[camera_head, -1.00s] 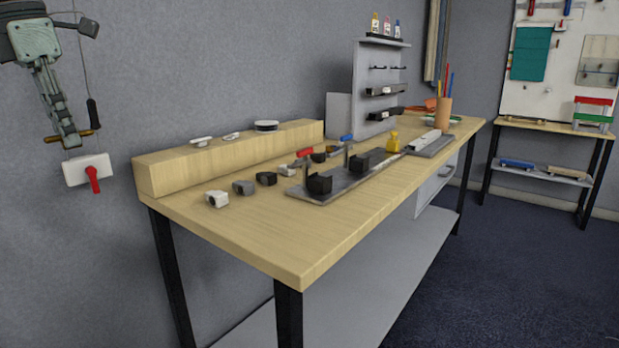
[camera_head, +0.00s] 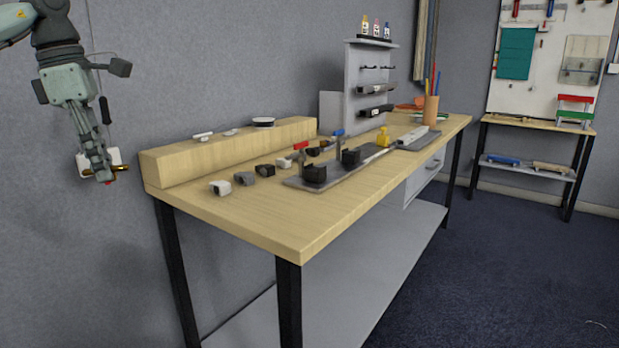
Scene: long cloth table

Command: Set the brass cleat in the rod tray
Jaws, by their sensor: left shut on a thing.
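The fingers hide the cleat's middle. A long dark grey tray (camera_head: 338,175) with two black blocks lies on the table. A shorter grey tray (camera_head: 416,139) with a pale bar lies farther back. I cannot tell for certain which is the rod tray. My right gripper is out of view.
The wooden table (camera_head: 265,225) has clear room at its near end. Small blocks (camera_head: 244,178) line up left of the long tray. A raised wooden ledge (camera_head: 230,154) runs along the wall. A yellow object (camera_head: 383,138) and a pencil cup (camera_head: 431,108) stand farther back.

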